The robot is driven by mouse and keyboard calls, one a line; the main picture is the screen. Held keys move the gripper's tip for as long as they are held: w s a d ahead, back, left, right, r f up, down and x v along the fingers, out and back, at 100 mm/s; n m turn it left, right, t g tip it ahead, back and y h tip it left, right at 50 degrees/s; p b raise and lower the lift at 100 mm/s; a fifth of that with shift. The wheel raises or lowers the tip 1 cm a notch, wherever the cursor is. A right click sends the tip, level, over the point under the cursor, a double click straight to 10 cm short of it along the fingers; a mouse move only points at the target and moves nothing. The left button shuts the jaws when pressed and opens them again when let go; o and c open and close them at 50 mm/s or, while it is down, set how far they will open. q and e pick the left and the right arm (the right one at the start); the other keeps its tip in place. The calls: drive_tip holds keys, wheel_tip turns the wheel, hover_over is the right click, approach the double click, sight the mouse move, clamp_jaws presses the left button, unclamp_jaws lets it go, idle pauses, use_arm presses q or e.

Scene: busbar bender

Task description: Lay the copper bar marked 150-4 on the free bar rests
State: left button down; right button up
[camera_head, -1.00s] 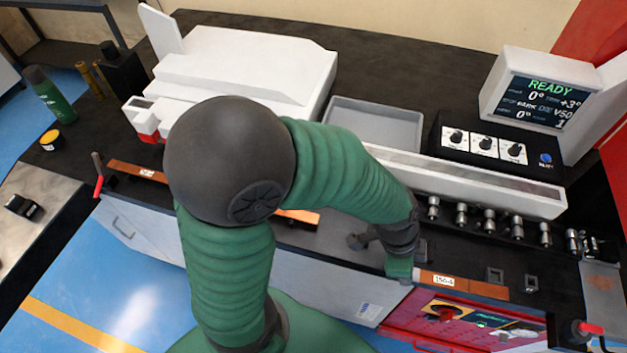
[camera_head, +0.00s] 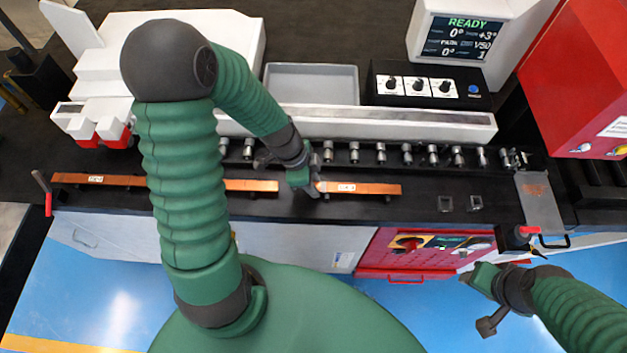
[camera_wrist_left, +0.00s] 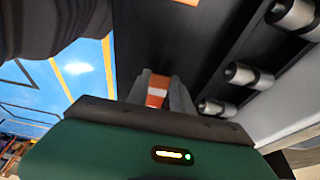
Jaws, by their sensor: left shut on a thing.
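The copper bar (camera_head: 375,189) with a white label lies level along the front of the bench; the label is too small to read now but read 150-4 earlier. My left gripper (camera_head: 306,183) is shut on the bar's left end. In the left wrist view the orange bar and its label (camera_wrist_left: 156,91) show between the fingers (camera_wrist_left: 159,103). Two small grey bar rests, one (camera_head: 445,204) and another (camera_head: 476,202), stand empty to the right of the bar. I cannot tell the bar's height. My right gripper (camera_head: 483,277) is at lower right, off the bench, its opening unclear.
More copper bar (camera_head: 70,179) lies at left, partly hidden by my left arm, and shows again (camera_head: 250,185) beyond it. A row of metal rollers (camera_head: 407,153) runs behind. A grey plate (camera_head: 540,200) and red box (camera_head: 590,90) stand at right.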

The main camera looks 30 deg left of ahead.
use_arm(q)
drive_tip(key=shift+d, duration=0.35)
drive_tip(key=shift+w+d+f, duration=0.1)
drive_tip(key=shift+d, duration=0.05)
drive_tip(key=c, duration=1.2)
unclamp_jaws()
drive_tip(key=shift+o, duration=0.4)
use_arm(e)
drive_tip(key=shift+d+f, duration=0.25)
drive_tip(key=shift+d, duration=0.2)
use_arm(q)
drive_tip(key=shift+a, duration=0.2)
use_arm(e)
drive_tip(key=shift+a, duration=0.15)
